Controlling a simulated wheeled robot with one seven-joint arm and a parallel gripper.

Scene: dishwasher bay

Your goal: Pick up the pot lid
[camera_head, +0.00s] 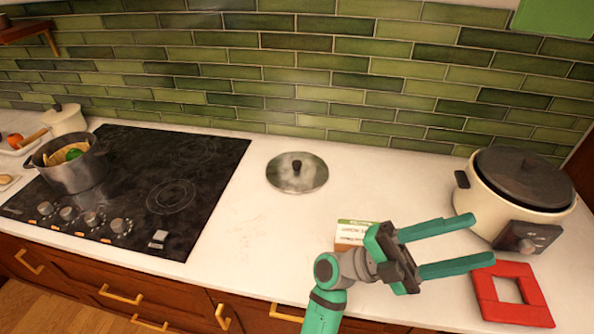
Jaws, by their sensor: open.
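The pot lid (311,174) is a round, shiny metal disc with a dark knob in its centre. It lies flat on the white counter, right of the black cooktop. My gripper (481,240) is green, open and empty. It is over the counter to the right of the lid and nearer the front, with its fingers pointing right, away from the lid. The lid is in full view.
A cooktop (170,160) holds a metal pot (75,172) with food at its left. A cream cooker (490,205) and a red square frame (487,300) stand at the right. A small box (350,230) is partly behind my arm. The counter around the lid is clear.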

